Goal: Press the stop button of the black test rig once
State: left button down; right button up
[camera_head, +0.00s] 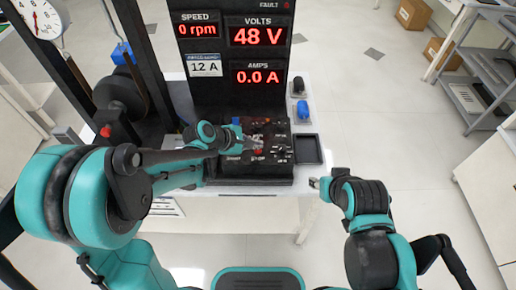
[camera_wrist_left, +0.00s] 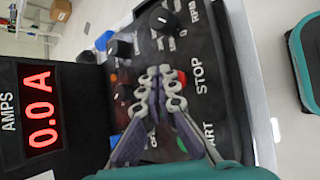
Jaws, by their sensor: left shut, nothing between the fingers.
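The black test rig (camera_head: 240,100) stands on a white table, with red displays reading 0 rpm, 48 V and 0.0 A. Its sloped control panel (camera_head: 222,171) carries knobs and buttons. The red stop button (camera_wrist_left: 182,77) is beside the word STOP in the left wrist view, partly hidden by a finger. My left gripper (camera_wrist_left: 160,72) is shut and empty, its fingertips over the panel right by the stop button; whether they touch it I cannot tell. In the head view, this gripper (camera_head: 254,142) reaches in from the left. My right gripper (camera_head: 316,183) is off the table's front right, its fingers unclear.
A green button (camera_wrist_left: 181,144) sits by the START lettering, partly behind the fingers. Black knobs (camera_wrist_left: 163,21) stand up from the panel. A black tray (camera_head: 308,149) and a blue object (camera_head: 303,109) lie right of the rig. A dial gauge (camera_head: 40,17) is at upper left.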

aim_at(256, 151)
pick_arm(q)
notch_tip(256, 151, up, 5)
jog(key=p, duration=0.4)
dwell(0.4)
dwell(0.6)
jog(key=s+a+r+m+t+y, duration=0.1)
jog(key=s+a+r+m+y, duration=0.2)
jog(key=s+a+m, duration=0.5)
jog(key=s+a+r+m+y, duration=0.3)
jog(key=s+a+m+y, duration=0.1)
jog(key=s+a+m, duration=0.4)
jog(key=shift+s+a+t+b, duration=0.35)
jog(key=shift+s+a, duration=0.25)
jog(key=shift+s, duration=0.65)
